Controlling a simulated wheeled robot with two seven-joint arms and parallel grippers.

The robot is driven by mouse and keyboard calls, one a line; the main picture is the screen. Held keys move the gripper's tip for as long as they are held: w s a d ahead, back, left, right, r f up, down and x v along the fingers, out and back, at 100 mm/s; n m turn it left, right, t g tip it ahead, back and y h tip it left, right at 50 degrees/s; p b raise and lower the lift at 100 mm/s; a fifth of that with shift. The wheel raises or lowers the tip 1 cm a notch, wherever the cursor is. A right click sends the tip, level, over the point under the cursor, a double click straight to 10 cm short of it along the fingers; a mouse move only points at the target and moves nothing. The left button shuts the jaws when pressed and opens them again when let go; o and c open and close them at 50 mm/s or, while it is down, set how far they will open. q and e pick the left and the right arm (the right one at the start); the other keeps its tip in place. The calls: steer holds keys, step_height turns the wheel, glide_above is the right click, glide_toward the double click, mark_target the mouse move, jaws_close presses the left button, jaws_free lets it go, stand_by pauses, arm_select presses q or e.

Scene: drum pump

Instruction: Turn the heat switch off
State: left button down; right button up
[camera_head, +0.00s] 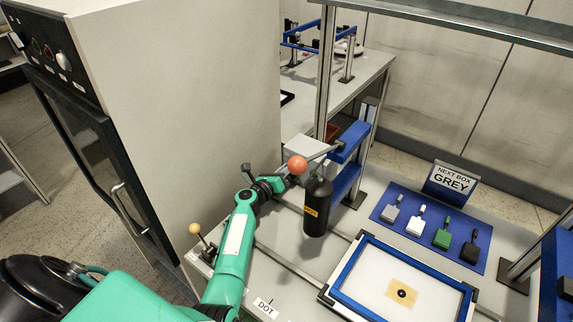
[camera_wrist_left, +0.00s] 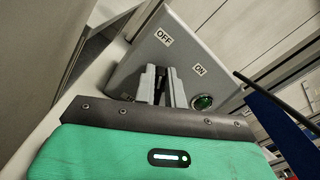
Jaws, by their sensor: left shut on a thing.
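The heat switch is a grey box (camera_wrist_left: 185,45) with an OFF label (camera_wrist_left: 163,38) at its upper left, an ON label (camera_wrist_left: 200,69) at its right and a green lamp (camera_wrist_left: 203,102) below ON. My left gripper (camera_wrist_left: 162,80) is against the box face between the two labels, its fingers shut on the switch lever, which they mostly hide. In the head view, the top of a pale grey box (camera_head: 303,147) shows just beyond my left gripper (camera_head: 284,182); its labels are not visible there. My right gripper is not in view.
An orange ball on a rod (camera_head: 297,165) and a black bottle (camera_head: 317,207) are close to my left gripper. A blue mat (camera_head: 400,235) with several tags, a blue-framed tray (camera_head: 345,292) and a small yellow-knobbed lever (camera_head: 195,229) are nearby. A tall cabinet (camera_head: 190,90) stands at left.

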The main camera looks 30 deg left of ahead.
arm_select(q)
steer(key=shift+a+f+n+p, duration=0.1)
steer(key=shift+a+n+p, duration=0.1)
steer(key=shift+n+p, duration=0.9)
steer(key=shift+f+n, duration=0.1)
steer(key=shift+n, duration=0.3)
steer(key=c, duration=1.5)
jaws_free()
steer(key=shift+o, duration=0.2)
steer(key=s, duration=0.4)
steer(key=s+a, duration=0.1)
steer(key=s, duration=0.3)
steer(key=s+b, duration=0.1)
steer(key=s, duration=0.3)
steer(key=shift+a, duration=0.35)
